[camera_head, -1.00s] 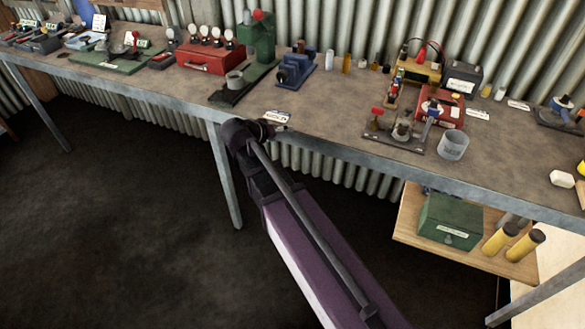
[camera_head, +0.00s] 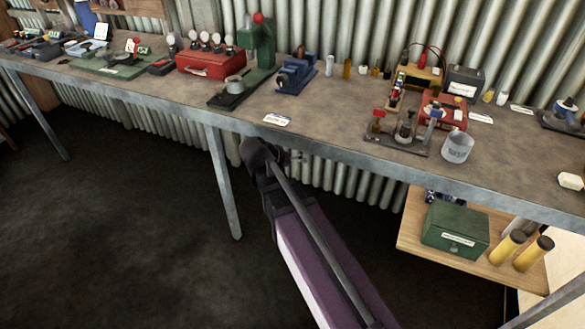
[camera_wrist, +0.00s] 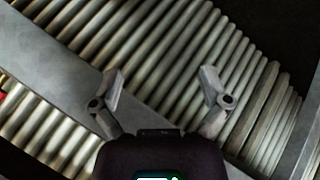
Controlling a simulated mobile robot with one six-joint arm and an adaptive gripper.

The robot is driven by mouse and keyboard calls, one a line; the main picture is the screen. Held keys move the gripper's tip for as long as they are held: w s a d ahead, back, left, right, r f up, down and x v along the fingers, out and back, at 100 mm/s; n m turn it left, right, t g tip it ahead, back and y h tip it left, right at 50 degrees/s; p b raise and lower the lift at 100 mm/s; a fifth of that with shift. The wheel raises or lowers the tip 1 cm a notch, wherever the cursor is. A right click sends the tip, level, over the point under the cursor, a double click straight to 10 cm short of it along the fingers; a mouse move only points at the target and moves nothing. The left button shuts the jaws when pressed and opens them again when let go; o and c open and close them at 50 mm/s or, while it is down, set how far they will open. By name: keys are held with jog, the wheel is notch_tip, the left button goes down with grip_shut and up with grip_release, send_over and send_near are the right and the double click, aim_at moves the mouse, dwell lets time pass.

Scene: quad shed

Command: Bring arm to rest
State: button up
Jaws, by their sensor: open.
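My arm reaches up from the lower right in the head view. My gripper (camera_wrist: 162,92) shows in the wrist view with its two fingers spread wide and nothing between them. In the head view the gripper (camera_head: 294,157) is small and partly hidden by my wrist, just in front of and below the workbench's front edge. Behind the fingers in the wrist view are corrugated wall ribs and the grey bench edge (camera_wrist: 65,80). I cannot see the gripper touching anything.
A low shelf (camera_head: 412,232) holds a green box (camera_head: 455,230) and yellow cylinders. The dark floor at left is clear.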

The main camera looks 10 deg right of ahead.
dwell(0.4)
jog(key=s+d+f+n+g+y, duration=0.15)
jog(key=s+f+g+y, duration=0.3)
jog(key=s+y, duration=0.6)
notch_tip(320, 180, up, 14)
jog(key=s+h+p, duration=0.2)
jog(key=p, duration=1.3)
jog(key=shift+s, duration=0.2)
